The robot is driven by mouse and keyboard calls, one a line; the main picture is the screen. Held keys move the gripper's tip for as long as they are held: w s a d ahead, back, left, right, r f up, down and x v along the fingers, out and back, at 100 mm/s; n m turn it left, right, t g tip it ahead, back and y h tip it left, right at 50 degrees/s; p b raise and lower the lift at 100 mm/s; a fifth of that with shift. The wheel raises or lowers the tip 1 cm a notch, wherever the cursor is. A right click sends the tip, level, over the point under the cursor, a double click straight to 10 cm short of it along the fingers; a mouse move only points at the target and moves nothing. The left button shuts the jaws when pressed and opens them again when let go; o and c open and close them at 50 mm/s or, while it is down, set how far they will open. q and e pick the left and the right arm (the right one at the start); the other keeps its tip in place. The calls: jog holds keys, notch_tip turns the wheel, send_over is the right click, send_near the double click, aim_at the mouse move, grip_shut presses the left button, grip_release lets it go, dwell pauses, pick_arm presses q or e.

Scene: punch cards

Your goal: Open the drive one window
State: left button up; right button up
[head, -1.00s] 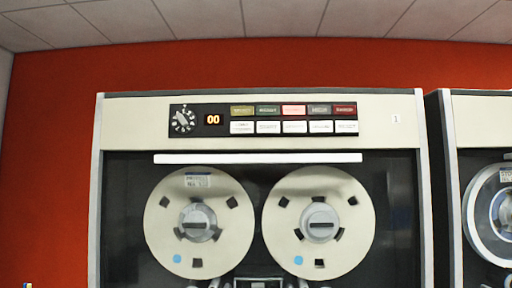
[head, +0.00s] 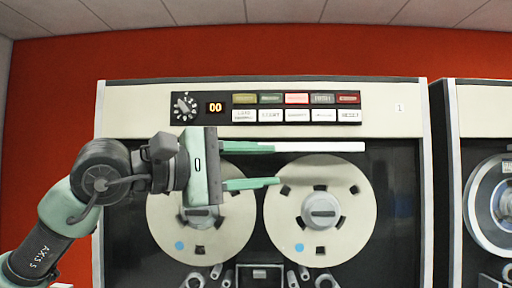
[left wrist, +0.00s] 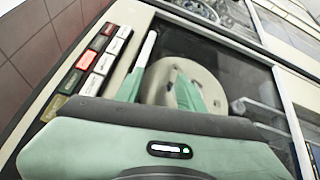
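Drive one is the cabinet marked 1 (head: 399,107). Its dark window area (head: 400,190) fills the front below the control panel, with a white horizontal bar (head: 325,146) along the top edge. The bar also shows in the left wrist view (left wrist: 148,45). Two cream reels sit below it; the right reel (head: 345,225) is clear and the left reel (head: 235,235) is partly hidden by my arm. My left gripper (head: 277,165) is open and empty in front of the reels. Its upper finger overlaps the bar's left part in view; contact cannot be told. My right gripper is not in view.
Above the bar are a dial (head: 184,107), a lit 00 display (head: 215,107) and two rows of buttons (head: 297,115). A second drive (head: 490,125) stands to the right across a narrow gap. A red wall (head: 50,130) is at the left.

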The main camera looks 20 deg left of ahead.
pick_arm(q)
jog(key=a+r+t+y, duration=0.2)
jog(key=a+r+y, duration=0.2)
jog(key=a, duration=0.3)
jog(key=p+x, duration=0.3)
jog(key=x, duration=0.4)
jog(key=shift+w+d+n, duration=0.25)
jog(key=shift+d+n, duration=0.05)
jog(key=shift+d, duration=0.05)
jog(key=shift+f, duration=0.2)
grip_shut()
dwell(0.4)
